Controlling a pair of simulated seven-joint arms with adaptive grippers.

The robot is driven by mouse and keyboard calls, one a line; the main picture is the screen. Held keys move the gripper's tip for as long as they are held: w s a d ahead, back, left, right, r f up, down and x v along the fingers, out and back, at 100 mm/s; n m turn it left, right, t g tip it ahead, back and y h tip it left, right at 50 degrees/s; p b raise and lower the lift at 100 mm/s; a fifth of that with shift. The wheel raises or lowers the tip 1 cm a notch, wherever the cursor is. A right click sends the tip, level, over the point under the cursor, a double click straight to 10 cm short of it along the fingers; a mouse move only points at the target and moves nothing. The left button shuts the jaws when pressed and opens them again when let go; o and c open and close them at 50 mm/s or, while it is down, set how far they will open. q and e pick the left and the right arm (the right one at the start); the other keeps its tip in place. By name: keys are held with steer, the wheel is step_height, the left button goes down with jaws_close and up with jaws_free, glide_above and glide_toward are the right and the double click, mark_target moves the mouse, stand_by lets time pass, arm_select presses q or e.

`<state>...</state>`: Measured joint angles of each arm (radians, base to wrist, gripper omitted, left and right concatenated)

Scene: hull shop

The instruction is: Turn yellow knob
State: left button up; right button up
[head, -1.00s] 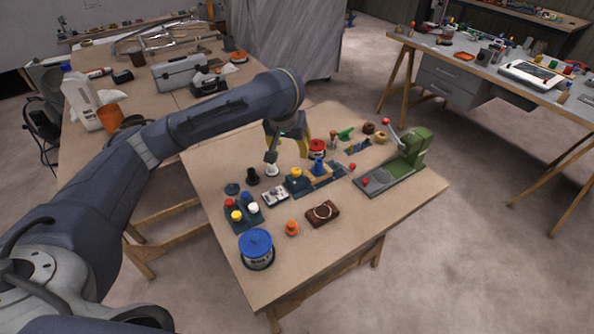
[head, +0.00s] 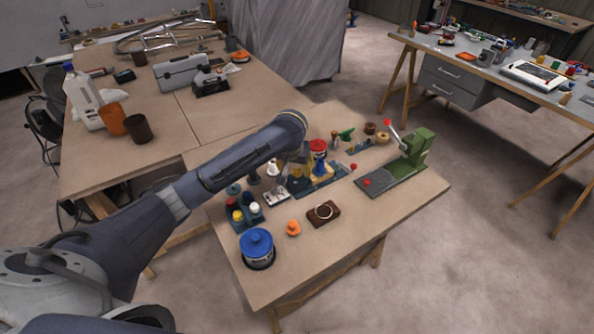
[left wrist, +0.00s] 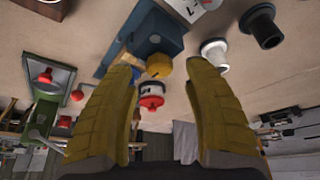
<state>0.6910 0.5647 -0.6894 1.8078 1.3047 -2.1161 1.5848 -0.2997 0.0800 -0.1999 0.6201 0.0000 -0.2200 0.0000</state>
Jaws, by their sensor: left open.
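The yellow knob (left wrist: 159,65) sits on a blue box (left wrist: 155,32) in the left wrist view. My left gripper (left wrist: 163,63) is open, with its two yellow fingers on either side of the knob in that picture. I cannot tell whether they touch it. In the head view my left gripper (head: 296,173) is low over the small table, and it and the arm largely hide the knob there. My right gripper is not in view.
Close by are a white peg (left wrist: 214,53), a black peg (left wrist: 262,25) and a red-topped jar (left wrist: 151,97). A blue-lidded can (head: 257,250), an orange knob (head: 292,228), a brown block (head: 323,213) and a green lever press (head: 412,160) stand on the small table (head: 330,250).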

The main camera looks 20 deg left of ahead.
arm_select(q)
steer(key=shift+x, duration=1.3)
steer(key=shift+c, duration=0.5)
jaws_close()
